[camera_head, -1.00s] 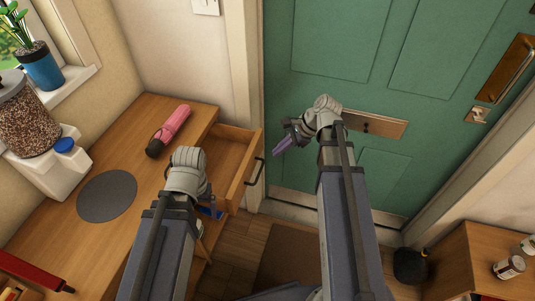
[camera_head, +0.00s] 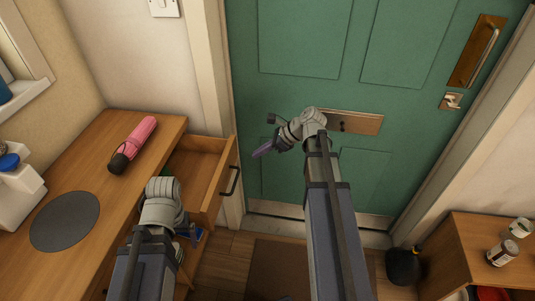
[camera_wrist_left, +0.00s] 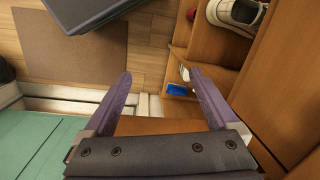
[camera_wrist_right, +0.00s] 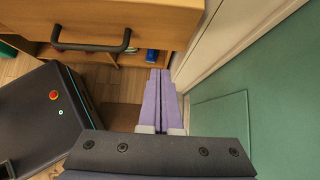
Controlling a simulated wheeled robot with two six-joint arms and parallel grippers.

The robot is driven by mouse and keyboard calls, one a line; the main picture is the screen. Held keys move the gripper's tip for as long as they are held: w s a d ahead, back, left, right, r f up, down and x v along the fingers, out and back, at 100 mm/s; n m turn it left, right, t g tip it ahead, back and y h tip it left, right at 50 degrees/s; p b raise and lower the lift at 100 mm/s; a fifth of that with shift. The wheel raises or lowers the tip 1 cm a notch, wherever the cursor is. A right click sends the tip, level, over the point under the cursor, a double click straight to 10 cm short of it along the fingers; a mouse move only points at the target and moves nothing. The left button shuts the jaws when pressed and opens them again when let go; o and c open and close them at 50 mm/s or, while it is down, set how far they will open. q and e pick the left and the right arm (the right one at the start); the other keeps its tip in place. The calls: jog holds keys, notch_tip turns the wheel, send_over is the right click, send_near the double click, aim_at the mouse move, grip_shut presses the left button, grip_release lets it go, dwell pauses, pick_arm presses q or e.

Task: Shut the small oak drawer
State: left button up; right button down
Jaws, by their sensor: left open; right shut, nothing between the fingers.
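The small oak drawer (camera_head: 205,170) stands pulled out from the oak table, its dark bar handle (camera_head: 231,181) facing the green door. Its front with the handle (camera_wrist_right: 92,46) also shows in the right wrist view. My left gripper is at the drawer's near side; in the head view its fingers are hidden. In the left wrist view the left gripper (camera_wrist_left: 160,72) is open, with a wooden surface low between its fingers that I cannot identify for certain. My right gripper (camera_head: 263,149) is shut and empty, beyond the drawer front, close to the door and apart from the handle.
A pink umbrella (camera_head: 133,144) and a grey round mat (camera_head: 65,221) lie on the table top (camera_head: 95,180). The green door (camera_head: 300,100) rises behind. Shoes (camera_wrist_left: 237,14) stand in the shelves below. A low cabinet (camera_head: 470,240) with jars is at right.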

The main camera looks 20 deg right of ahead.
aim_at(234, 158)
jog(key=w+a, duration=0.1)
jog(key=w+a+f, duration=0.1)
jog(key=a, duration=0.1)
jog(key=w+a+f+b, duration=0.1)
jog(key=a, duration=0.1)
jog(key=shift+w, duration=0.15)
pick_arm(q)
notch_tip(234, 158, down, 2)
jog(key=shift+f, duration=0.1)
pick_arm(e)
jog(key=shift+w+a, duration=0.1)
jog(key=shift+w, duration=0.05)
